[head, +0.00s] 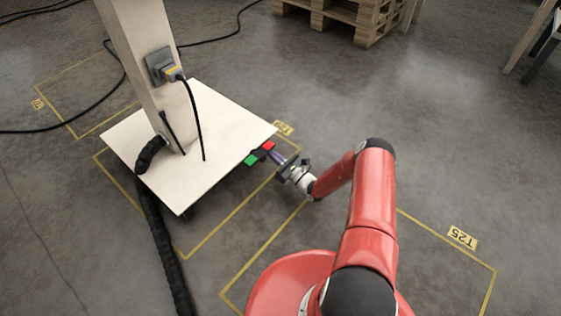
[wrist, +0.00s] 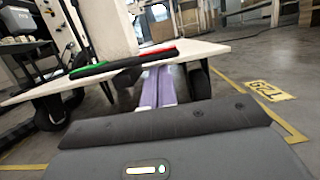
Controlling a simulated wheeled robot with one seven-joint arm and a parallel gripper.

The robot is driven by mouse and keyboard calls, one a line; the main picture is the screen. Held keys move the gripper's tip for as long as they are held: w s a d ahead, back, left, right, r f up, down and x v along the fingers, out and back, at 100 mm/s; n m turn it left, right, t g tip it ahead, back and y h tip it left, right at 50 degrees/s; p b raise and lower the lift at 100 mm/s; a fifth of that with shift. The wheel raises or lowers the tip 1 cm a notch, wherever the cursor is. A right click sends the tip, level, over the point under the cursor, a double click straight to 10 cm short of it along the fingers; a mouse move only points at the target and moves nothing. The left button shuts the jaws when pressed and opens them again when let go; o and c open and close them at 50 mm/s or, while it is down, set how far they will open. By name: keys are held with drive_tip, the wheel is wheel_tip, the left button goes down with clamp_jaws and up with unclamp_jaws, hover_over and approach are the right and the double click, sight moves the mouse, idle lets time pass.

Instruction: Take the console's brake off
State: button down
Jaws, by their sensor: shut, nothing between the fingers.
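The console is a cream board (head: 215,120) on casters with a square column rising from it. At its near right edge is a brake pedal with a green pad (head: 250,160) and a red pad (head: 268,146). In the wrist view the green pad (wrist: 88,66) is left and the red pad (wrist: 155,54) right, on a dark bar. My gripper (head: 276,156) is shut and empty, beside the red pad. Its purple fingers also show in the wrist view (wrist: 158,84), below the pedal's red side. I cannot tell whether they touch the pedal.
Black casters (wrist: 198,84) stand under the board. A thick black hose (head: 160,230) and thin cables run over the floor at left. A wooden pallet (head: 345,15) lies at the back.

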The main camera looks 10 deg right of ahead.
drive_tip(key=shift+w+a, duration=0.1)
drive_tip(key=shift+w, duration=0.05)
drive_tip(key=shift+r, duration=0.1)
drive_tip(key=n, duration=0.1)
drive_tip(key=r+n, duration=0.1)
drive_tip(key=n, duration=0.1)
drive_tip(key=shift+w+d+n+g+y, duration=0.1)
drive_tip(key=shift+d+n+g+y, duration=0.1)
drive_tip(key=shift+n+g+y, duration=0.15)
drive_tip(key=shift+r+n, duration=0.25)
drive_tip(key=shift+n, duration=0.4)
